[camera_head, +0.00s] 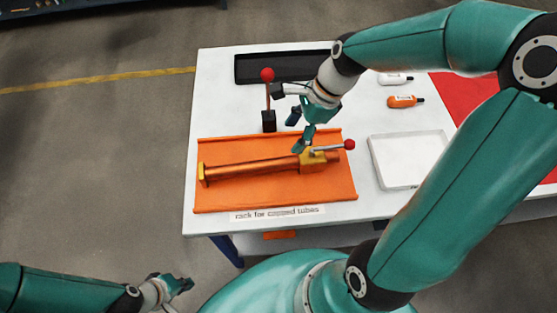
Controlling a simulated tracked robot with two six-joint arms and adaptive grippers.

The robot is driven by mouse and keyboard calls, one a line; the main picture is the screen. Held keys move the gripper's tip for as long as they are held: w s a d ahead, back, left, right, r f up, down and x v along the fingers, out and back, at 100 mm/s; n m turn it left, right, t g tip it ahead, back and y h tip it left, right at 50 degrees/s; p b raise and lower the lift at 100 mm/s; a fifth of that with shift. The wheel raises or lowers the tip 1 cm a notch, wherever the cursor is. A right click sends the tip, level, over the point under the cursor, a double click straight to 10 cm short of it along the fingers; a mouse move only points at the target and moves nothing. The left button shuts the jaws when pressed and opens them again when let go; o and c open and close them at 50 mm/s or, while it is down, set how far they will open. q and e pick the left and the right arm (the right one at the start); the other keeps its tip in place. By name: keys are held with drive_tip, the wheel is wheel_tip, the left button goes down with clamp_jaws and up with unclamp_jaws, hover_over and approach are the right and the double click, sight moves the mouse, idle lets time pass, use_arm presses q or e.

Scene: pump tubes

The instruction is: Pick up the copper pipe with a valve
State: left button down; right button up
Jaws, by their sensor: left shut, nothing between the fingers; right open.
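The copper pipe (252,167) lies lengthwise on the orange rack (230,199), with a yellow fitting at its left end. Its yellow valve body (314,161) is near the right end, with a grey lever ending in a red ball (349,145). My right gripper (298,131) is open and empty, over the rack's back edge just behind the valve end of the pipe. One finger looks close to the pipe; I cannot tell if they touch. My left gripper (184,285) is shut and empty, low at the bottom left, away from the table.
A red-ball lever on a black block (268,121) stands behind the rack, near my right gripper. A black tray (247,69) lies at the back. A white tray (375,168), white bottle (395,79), orange bottle (404,101) and red area (455,92) are on the right.

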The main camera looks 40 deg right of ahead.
sight(282, 160)
drive_tip(key=x, duration=0.8)
drive_tip(key=shift+s+d+f, duration=0.1)
drive_tip(key=shift+s+d, duration=0.05)
drive_tip(key=shift+d, duration=0.05)
drive_tip(key=shift+a+f, duration=0.15)
drive_tip(key=shift+f, duration=0.45)
drive_tip(key=x, duration=0.4)
drive_tip(key=shift+s+f+b, duration=0.1)
drive_tip(key=shift+b, duration=0.2)
drive_tip(key=shift+c, duration=0.2)
clamp_jaws()
